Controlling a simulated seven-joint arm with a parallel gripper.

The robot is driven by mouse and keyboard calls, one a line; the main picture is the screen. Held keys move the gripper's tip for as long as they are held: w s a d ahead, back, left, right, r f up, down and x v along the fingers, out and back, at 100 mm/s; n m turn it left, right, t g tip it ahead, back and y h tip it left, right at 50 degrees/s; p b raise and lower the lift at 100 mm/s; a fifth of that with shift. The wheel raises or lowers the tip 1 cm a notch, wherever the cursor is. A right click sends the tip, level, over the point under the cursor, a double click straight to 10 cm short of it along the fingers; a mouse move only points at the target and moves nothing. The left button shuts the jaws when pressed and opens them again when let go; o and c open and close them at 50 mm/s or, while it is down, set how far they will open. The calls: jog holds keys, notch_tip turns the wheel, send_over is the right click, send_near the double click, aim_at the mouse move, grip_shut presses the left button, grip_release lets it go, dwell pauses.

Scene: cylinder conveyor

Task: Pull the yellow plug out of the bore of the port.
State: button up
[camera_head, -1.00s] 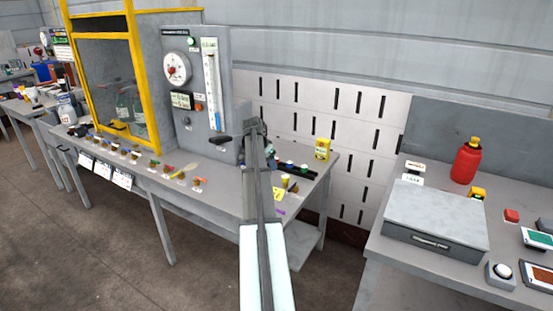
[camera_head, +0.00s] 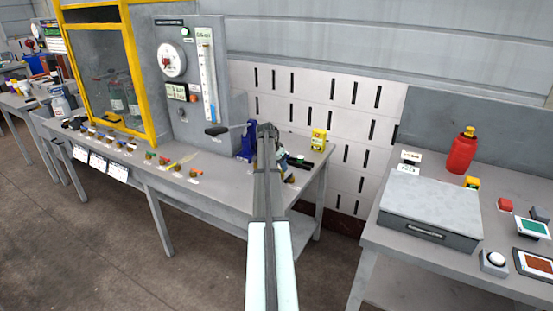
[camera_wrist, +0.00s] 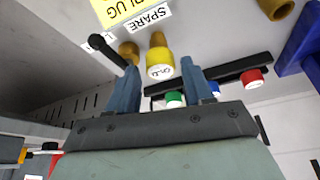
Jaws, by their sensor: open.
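A yellow plug (camera_wrist: 160,62) with a white lettered end face shows in the wrist view, beside a white SPARE label (camera_wrist: 149,18). It lies in line with the gap between the two fingers of my gripper (camera_wrist: 160,68). My gripper is open, with one finger on each side of the plug in the picture; I cannot tell whether they touch it. I cannot make out the bore or the port around the plug. In the head view my arm covers the plug's place on the bench.
A dark rail (camera_wrist: 215,76) with green, blue and red capped pieces lies close by the right finger. A black-tipped rod (camera_wrist: 104,48) is by the left finger. A blue stand (camera_wrist: 300,48) is at the right; it also shows in the head view (camera_head: 248,140). A brass piece (camera_wrist: 128,52) sits beside the plug.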

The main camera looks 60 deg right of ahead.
jog(key=shift+x, duration=1.65)
jog(key=shift+c, duration=0.5)
grip_shut()
